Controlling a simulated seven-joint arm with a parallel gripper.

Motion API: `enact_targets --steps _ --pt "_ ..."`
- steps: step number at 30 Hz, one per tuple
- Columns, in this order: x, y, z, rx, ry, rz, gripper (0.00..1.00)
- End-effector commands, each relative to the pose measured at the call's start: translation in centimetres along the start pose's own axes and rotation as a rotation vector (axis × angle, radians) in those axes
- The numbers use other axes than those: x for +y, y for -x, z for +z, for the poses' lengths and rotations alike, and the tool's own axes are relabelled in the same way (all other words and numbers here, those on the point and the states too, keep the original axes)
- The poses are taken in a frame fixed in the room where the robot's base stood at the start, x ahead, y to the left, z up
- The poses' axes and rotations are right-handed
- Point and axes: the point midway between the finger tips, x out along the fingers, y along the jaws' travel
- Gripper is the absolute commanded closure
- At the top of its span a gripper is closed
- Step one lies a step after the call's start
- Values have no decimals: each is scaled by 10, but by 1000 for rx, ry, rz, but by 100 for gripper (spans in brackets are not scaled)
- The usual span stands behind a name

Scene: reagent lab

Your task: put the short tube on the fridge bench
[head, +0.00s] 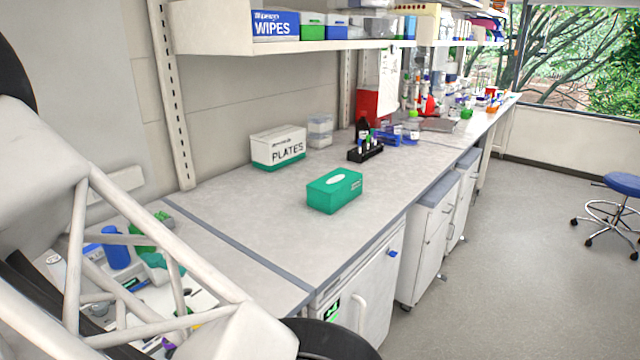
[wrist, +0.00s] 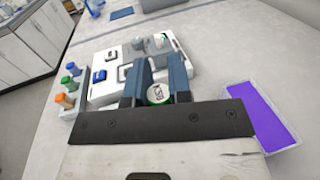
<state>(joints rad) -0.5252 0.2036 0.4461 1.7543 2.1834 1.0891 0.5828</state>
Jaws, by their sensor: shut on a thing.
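My gripper (wrist: 160,80) shows in the wrist view, its two blue-grey fingers shut on a small tube with a round white cap (wrist: 158,94). The cap has dark lettering and a little green at its edge. The tube's body below the cap is hidden, so its length cannot be told. In the head view a grey bench top (head: 260,220) stands over a white cabinet or fridge (head: 365,300) with a handle and a small green display. The gripper and the held tube do not show clearly in the head view.
A green tissue box (head: 334,190) and a PLATES box (head: 278,147) stand on the grey bench, with clear surface in front. Farther back is a black rack (head: 366,152). In the wrist view, a purple tray (wrist: 260,115) and several coloured-cap tubes (wrist: 70,84) flank the gripper.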

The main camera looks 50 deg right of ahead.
Motion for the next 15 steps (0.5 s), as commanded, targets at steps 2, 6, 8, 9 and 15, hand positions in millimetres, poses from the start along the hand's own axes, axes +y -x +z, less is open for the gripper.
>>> enact_targets --steps 2,6,8,9,15 --pt "0 0 4 -1 1 0 100" --pt "0 0 17 -1 1 1 100" --pt "0 0 26 -1 2 1 100" --pt "0 0 32 -1 3 0 100" --pt "-9 12 49 0 0 -15 100"
